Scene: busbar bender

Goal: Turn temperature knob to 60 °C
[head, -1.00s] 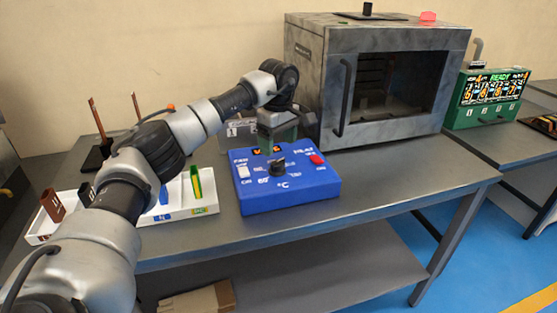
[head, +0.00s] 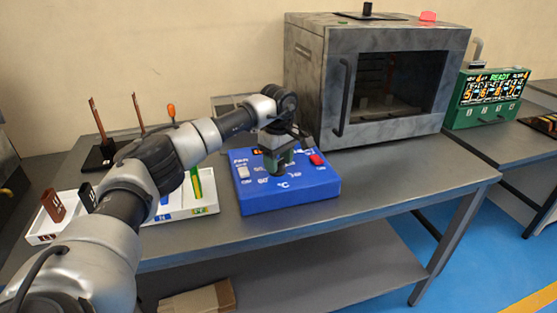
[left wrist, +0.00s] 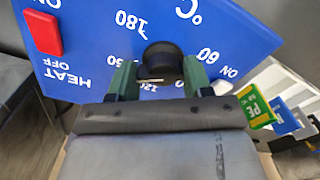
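The blue control box (head: 310,188) sits on the table, with the temperature dial on its top face. In the left wrist view the black round knob (left wrist: 162,61) stands amid white numbers, with 180 and 60 readable and a short pale mark at its near edge. My left gripper (head: 277,164) is over the dial and hides the knob in the head view. In the left wrist view the green fingers of my left gripper (left wrist: 160,78) are apart, one on each side of the knob. I cannot tell whether they touch it. My right gripper is not in view.
A red switch (left wrist: 42,32) marked HEAT OFF is on the same box. The grey oven (head: 385,130) stands behind it, and a white tray (head: 205,206) with coloured pieces lies to the left. The table front right is clear.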

